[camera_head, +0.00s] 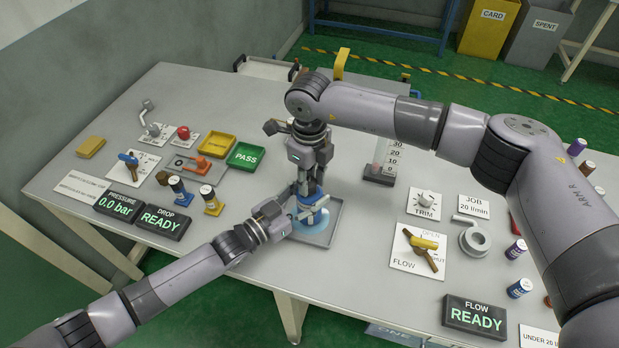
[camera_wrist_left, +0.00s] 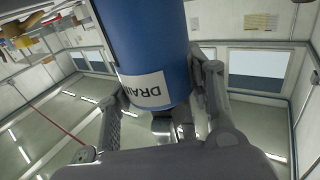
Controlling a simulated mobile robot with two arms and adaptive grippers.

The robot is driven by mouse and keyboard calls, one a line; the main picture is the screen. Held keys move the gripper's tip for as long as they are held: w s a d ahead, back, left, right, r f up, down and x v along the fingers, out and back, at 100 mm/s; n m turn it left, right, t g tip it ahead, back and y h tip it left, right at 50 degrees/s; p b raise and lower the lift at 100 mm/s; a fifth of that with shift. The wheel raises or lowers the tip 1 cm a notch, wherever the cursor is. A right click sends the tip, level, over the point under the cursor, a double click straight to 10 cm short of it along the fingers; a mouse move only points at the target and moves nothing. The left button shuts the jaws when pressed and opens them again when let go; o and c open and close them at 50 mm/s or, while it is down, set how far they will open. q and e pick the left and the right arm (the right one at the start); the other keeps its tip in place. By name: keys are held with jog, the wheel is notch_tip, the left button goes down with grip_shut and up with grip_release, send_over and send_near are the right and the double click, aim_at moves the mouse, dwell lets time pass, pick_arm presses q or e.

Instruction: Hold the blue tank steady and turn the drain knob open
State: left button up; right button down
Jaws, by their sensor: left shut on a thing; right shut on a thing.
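The blue tank (camera_wrist_left: 152,45) fills the upper middle of the left wrist view, with a white DRAIN label (camera_wrist_left: 148,90) near its end. In the head view only small blue parts of the tank (camera_head: 320,203) show between my grippers. My left gripper (camera_head: 299,206) is shut on the tank, a finger on each side. My right gripper (camera_head: 309,181) points down from above and is shut at the tank's top end, where the drain knob seems to be. The knob itself is hidden by the gripper, so its turn cannot be seen.
A grey tray (camera_head: 331,232) lies under the tank, with a pale blue round patch (camera_head: 309,224) in it. A yellow-handled FLOW valve (camera_head: 424,243) and a graduated column (camera_head: 380,170) stand to the right. Blue (camera_head: 179,189) and yellow (camera_head: 210,202) pieces stand to the left.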

aim_at(310, 182)
dwell(0.4)
jog(key=c, duration=1.3)
grip_release()
jog(key=shift+r, duration=0.1)
notch_tip(310, 182, up, 12)
jog(key=shift+f, duration=0.1)
pick_arm(q)
jog(key=o, duration=1.6)
